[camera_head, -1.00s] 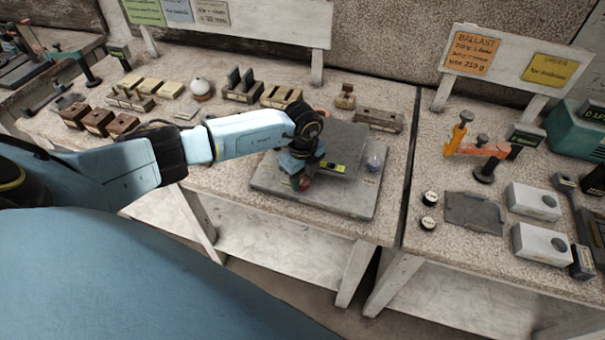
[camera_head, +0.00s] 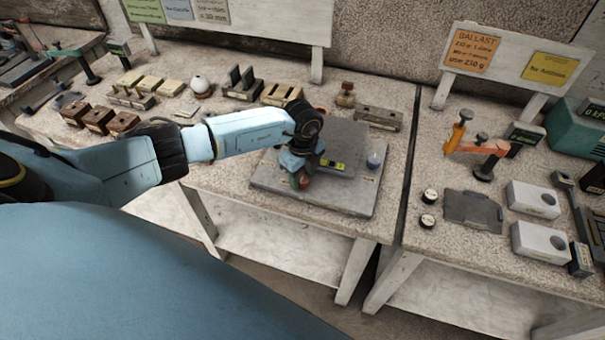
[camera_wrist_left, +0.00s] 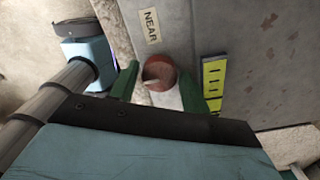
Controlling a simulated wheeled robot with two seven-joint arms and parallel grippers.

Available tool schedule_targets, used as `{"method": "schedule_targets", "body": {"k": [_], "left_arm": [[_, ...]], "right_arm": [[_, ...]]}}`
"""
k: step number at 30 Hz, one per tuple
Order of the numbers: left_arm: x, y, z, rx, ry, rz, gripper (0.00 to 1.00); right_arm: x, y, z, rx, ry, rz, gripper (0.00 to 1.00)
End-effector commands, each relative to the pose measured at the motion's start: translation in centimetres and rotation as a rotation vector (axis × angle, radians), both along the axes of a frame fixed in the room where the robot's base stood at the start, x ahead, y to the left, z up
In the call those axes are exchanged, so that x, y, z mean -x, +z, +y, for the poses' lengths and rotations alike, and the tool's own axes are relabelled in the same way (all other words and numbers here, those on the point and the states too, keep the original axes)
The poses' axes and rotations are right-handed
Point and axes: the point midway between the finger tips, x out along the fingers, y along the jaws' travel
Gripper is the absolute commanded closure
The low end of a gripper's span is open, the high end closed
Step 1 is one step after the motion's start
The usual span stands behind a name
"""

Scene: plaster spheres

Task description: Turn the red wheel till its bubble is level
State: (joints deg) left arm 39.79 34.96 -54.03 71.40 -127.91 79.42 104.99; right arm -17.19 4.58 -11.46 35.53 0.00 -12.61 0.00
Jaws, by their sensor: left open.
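The red wheel (camera_wrist_left: 158,72) sits at the near edge of the grey plate (camera_wrist_left: 231,28), beside a "NEAR" label, in the left wrist view. My left gripper (camera_wrist_left: 159,86) is open, with one green finger on each side of the wheel; I cannot tell if they touch it. In the head view, the wheel (camera_head: 301,181) shows below my left gripper (camera_head: 300,171) and is partly hidden by it. My right gripper is not in view.
A dark block (camera_head: 378,117) lies behind the plate. Several small blocks and a white sphere (camera_head: 201,87) stand at the back left. An orange-armed stand (camera_head: 482,147) is on the right table.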

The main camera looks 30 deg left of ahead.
Motion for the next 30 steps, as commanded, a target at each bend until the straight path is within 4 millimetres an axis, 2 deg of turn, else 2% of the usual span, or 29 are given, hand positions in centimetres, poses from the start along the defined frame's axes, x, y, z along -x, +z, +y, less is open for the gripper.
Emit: {"method": "schedule_targets", "body": {"k": [5, 15, 19, 24, 30], "left_arm": [[-0.1, 1.6, 0.0, 0.001, -0.002, -0.003, 0.53], [-0.1, 9.0, 0.0, 0.000, -0.001, -0.006, 0.53], [-0.1, 11.3, 0.1, -0.001, 0.000, -0.005, 0.53], [0.0, 13.0, 0.0, -0.001, 0.001, -0.002, 0.53], [0.0, 13.4, 0.0, -0.001, 0.001, -0.001, 0.53]], "right_arm": [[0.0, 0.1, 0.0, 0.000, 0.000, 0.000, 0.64], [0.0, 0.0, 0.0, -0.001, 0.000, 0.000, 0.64], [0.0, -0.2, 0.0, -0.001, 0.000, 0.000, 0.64], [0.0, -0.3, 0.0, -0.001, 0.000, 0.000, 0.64], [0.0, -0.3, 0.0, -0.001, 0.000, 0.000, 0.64]]}}
